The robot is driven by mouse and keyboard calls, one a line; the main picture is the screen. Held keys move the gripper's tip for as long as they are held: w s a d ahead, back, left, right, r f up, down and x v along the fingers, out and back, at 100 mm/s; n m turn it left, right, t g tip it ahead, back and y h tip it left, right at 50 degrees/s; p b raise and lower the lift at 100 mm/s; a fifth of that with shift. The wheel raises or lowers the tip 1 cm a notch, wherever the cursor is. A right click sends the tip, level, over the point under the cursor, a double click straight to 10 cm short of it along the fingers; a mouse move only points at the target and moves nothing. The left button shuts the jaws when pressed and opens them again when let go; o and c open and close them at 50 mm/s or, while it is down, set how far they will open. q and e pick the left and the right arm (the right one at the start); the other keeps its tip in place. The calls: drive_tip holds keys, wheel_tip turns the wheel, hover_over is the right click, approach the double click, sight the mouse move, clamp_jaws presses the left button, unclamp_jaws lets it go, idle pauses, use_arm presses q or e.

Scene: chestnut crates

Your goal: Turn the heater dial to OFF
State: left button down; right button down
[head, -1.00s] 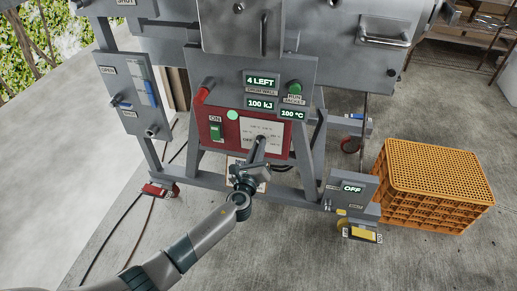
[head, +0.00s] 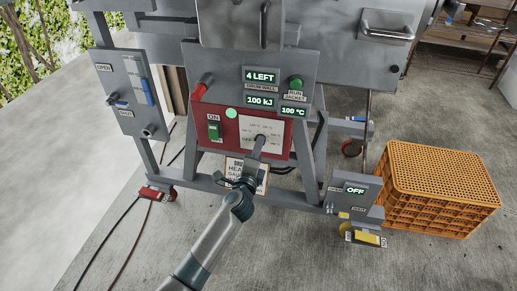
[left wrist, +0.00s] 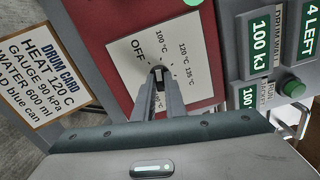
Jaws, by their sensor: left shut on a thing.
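The heater dial (head: 261,139) is a small dark knob on a white scale plate (left wrist: 178,55) set in the red panel of the grey machine. In the left wrist view the plate carries OFF and several temperature marks. My left gripper (head: 258,149) reaches the dial from below and in front. In the left wrist view its two fingers (left wrist: 158,88) are closed on the dial (left wrist: 158,72). The fingers hide most of the knob, so I cannot tell which mark it points at. My right gripper is not in view.
A green ON switch (head: 214,131) and a round green light (head: 231,113) sit left of the plate. Displays (head: 262,77) read 4 LEFT, 100 kJ and 100 °C above it. A drum card (left wrist: 45,70) hangs below the panel. An orange crate (head: 440,165) stands right.

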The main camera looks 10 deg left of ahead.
use_arm(q)
drive_tip(key=shift+n, duration=3.3)
drive_tip(key=c, duration=1.8)
unclamp_jaws()
drive_tip(key=shift+s, duration=0.1)
